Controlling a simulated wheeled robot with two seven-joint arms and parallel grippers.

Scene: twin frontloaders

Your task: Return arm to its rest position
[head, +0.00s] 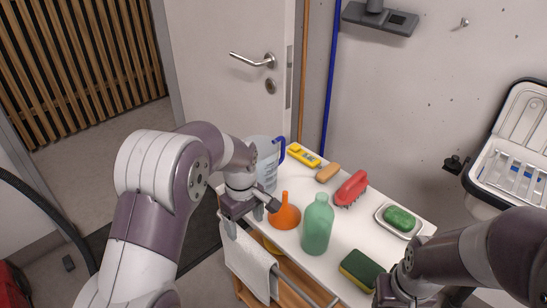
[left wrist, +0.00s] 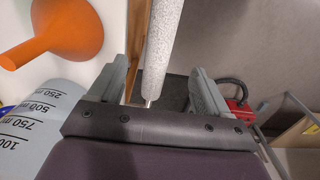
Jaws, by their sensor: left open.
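My left gripper (head: 252,215) is open at the left edge of the white cart top, above a grey towel (head: 250,262) that hangs on the cart's side rail. In the left wrist view its two fingers stand apart on either side of the towel's top edge (left wrist: 163,45), with a metal rail end near the palm. Whether the fingers touch the towel cannot be told. An orange funnel (head: 286,216) stands close right of the gripper. My right gripper (head: 392,288) shows only partly at the bottom, near a yellow-green sponge (head: 361,269); its fingers are not clear.
The cart top (head: 340,238) also holds a measuring jug (head: 267,160) behind the left wrist, a green bottle (head: 317,225), a red brush (head: 351,188) and a soap dish (head: 382,215). A door (head: 220,80) is behind. Open floor lies to the left.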

